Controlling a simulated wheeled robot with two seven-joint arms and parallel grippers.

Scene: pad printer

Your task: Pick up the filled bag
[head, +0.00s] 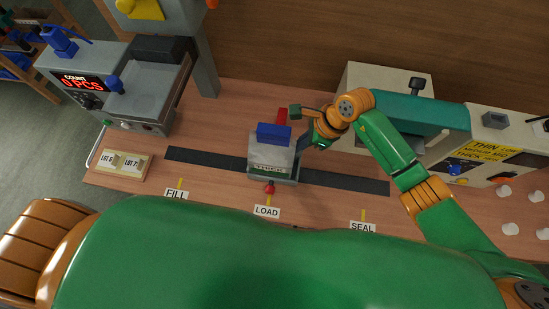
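No filled bag can be made out clearly. At the middle of the bench, by the LOAD label, stands a grey box-like fixture (271,153) with a green-lettered plate, a blue block (274,132) on top and a red knob (269,187) in front. A small red piece (282,116) shows just behind the blue block. My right gripper (302,128) is at the fixture's upper right, close beside the blue block. Its fingers are small and partly hidden, so I cannot tell whether they are open or hold anything. My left gripper is out of view.
A dark track (345,183) runs along the bench past the FILL, LOAD and SEAL labels. A teal-topped machine (395,110) stands behind my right arm. White cups (508,228) are far right.

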